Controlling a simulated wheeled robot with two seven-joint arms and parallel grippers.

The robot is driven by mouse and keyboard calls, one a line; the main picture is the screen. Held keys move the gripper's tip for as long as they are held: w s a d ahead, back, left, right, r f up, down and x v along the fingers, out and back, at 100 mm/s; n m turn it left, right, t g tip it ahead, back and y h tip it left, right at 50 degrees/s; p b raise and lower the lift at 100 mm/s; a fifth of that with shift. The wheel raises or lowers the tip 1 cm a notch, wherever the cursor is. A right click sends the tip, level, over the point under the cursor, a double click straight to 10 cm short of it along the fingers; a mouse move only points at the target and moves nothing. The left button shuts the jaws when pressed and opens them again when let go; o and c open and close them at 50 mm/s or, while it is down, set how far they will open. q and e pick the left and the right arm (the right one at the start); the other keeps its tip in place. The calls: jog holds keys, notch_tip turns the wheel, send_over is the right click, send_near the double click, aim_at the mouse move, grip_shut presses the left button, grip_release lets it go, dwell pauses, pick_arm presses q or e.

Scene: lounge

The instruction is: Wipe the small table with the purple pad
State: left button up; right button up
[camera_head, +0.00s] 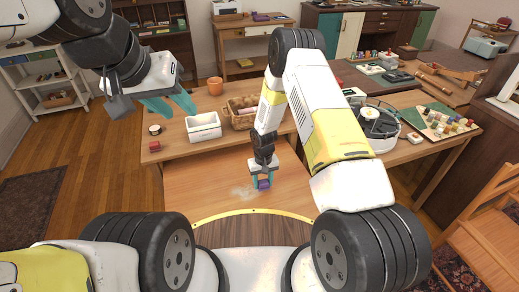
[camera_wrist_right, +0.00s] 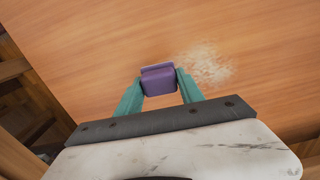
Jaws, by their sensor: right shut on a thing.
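The small table (camera_head: 205,190) is a low wooden top in front of me. A pale, crumbly smudge (camera_head: 241,193) lies on it, and it also shows in the right wrist view (camera_wrist_right: 205,66). My right gripper (camera_head: 263,181) is shut on the purple pad (camera_head: 263,184). In the right wrist view the pad (camera_wrist_right: 158,82) sits between the teal fingertips, just left of the smudge. I cannot tell whether the pad touches the table. My left gripper (camera_head: 168,106) is open and empty, raised above the left side of the tables.
A longer table behind holds a white bin (camera_head: 203,127), a wicker basket (camera_head: 243,120), an orange pot (camera_head: 215,86) and a small red block (camera_head: 154,146). A side table at right carries a board of small bottles (camera_head: 438,122). A wooden chair (camera_head: 490,215) stands at right.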

jog(key=shift+r, duration=2.55)
